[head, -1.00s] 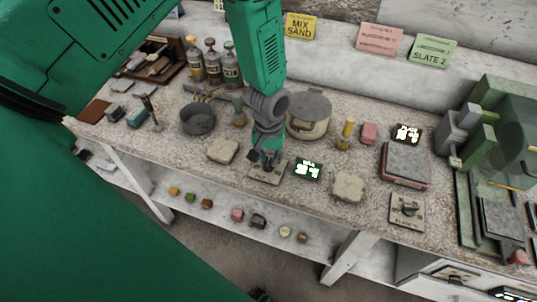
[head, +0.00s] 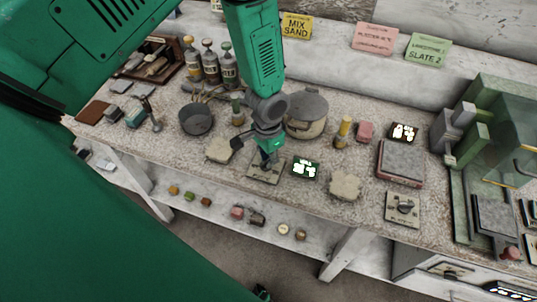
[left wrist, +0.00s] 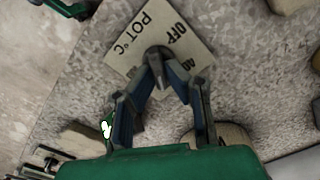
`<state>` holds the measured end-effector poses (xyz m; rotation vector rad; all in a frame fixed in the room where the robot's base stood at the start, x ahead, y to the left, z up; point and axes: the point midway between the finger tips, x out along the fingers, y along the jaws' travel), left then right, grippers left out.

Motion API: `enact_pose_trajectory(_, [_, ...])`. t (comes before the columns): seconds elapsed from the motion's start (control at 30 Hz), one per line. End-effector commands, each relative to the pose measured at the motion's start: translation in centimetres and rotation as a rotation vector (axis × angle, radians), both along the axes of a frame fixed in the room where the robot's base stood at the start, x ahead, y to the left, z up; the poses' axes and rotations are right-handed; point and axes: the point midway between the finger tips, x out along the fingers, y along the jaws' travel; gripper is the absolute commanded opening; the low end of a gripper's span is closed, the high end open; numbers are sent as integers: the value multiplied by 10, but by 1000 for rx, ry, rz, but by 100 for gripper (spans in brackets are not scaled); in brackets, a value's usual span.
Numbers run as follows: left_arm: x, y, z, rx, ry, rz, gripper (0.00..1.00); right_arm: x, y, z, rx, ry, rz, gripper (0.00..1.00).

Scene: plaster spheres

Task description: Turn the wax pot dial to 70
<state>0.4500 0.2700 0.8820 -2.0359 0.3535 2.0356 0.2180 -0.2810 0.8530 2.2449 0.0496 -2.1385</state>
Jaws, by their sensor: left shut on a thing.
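The wax pot dial plate (head: 258,177) lies near the front edge of the bench. In the left wrist view the plate (left wrist: 135,30) reads "POT °C" and "OFF", with another mark partly hidden. My left gripper (head: 268,160) points down at the plate, and in the left wrist view its fingers (left wrist: 158,68) are shut on the dial knob (left wrist: 158,54). The fingers hide most of the knob, so its setting cannot be read. A green-lit display (head: 305,169) is right of the plate; its digits are too blurred to read. A lidded pot (head: 306,114) stands behind.
A second dial plate (head: 403,208) lies to the right, below a grey-topped block (head: 400,163). Pale lumps (head: 221,150) and (head: 345,185) flank the pot dial and display. A dark pan (head: 196,119) stands to the left, and a green machine (head: 495,150) fills the right end.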

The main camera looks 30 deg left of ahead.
Motion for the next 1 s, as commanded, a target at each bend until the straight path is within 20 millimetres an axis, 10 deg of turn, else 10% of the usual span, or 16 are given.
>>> enact_pose_trajectory(0.57, [-1,1,0,2,3,-32,0,0,0,1,0,0,0,40])
enact_pose_trajectory(0.63, [-1,1,0,3,4,-32,28,0,0,1,0,0,0,40])
enact_pose_trajectory(1.0, [0,1,2,2,2,-32,30,-3,0,1,0,-2,0,40])
